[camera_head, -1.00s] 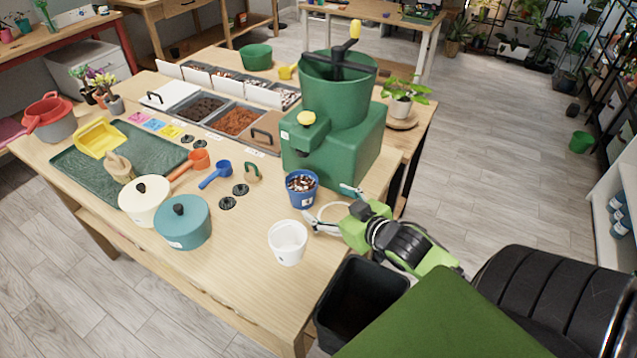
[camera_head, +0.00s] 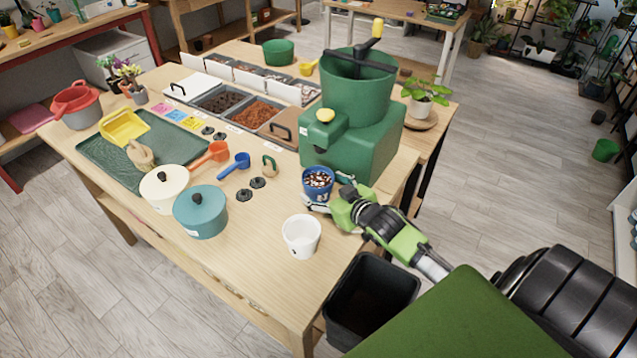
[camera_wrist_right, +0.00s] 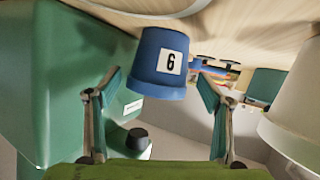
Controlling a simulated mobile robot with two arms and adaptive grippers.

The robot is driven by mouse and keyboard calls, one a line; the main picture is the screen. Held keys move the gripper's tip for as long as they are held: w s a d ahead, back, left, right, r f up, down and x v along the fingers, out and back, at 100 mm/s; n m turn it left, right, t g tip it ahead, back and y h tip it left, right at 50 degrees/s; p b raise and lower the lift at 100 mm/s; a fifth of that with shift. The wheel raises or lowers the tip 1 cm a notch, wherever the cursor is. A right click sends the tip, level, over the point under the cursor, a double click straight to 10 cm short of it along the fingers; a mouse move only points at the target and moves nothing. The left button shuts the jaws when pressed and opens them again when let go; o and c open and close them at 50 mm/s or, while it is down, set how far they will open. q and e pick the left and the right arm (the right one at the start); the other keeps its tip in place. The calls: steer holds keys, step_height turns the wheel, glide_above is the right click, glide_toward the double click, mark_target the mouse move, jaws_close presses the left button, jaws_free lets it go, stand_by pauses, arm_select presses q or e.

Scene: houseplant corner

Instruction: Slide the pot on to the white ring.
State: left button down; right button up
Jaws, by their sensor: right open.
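The blue pot (camera_head: 317,184), filled with a brown and white mix, stands on the table in front of the green machine. In the right wrist view the blue pot (camera_wrist_right: 160,62) appears upside down, with a label "6". My right gripper (camera_head: 328,192) is open at the pot's near right side. In the wrist view its two fingers (camera_wrist_right: 158,82) are spread to either side of the pot, with gaps visible. My left gripper is not in view.
A white pot (camera_head: 301,236) stands close in front of my right gripper. The green machine (camera_head: 350,145) stands just behind the blue pot. A black bin (camera_head: 372,297) is beside the table. Teal (camera_head: 201,213) and cream lidded pots are further left.

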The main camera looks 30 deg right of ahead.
mark_target(323, 187)
steer(key=shift+x, duration=1.2)
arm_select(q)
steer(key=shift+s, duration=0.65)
arm_select(e)
steer(key=shift+w+f, duration=0.25)
steer(key=shift+w, duration=0.35)
steer(key=c, duration=1.1)
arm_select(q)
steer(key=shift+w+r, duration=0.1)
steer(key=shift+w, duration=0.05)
arm_select(e)
steer(key=shift+c, duration=0.2)
steer(key=shift+s, duration=0.1)
steer(key=shift+c, duration=0.2)
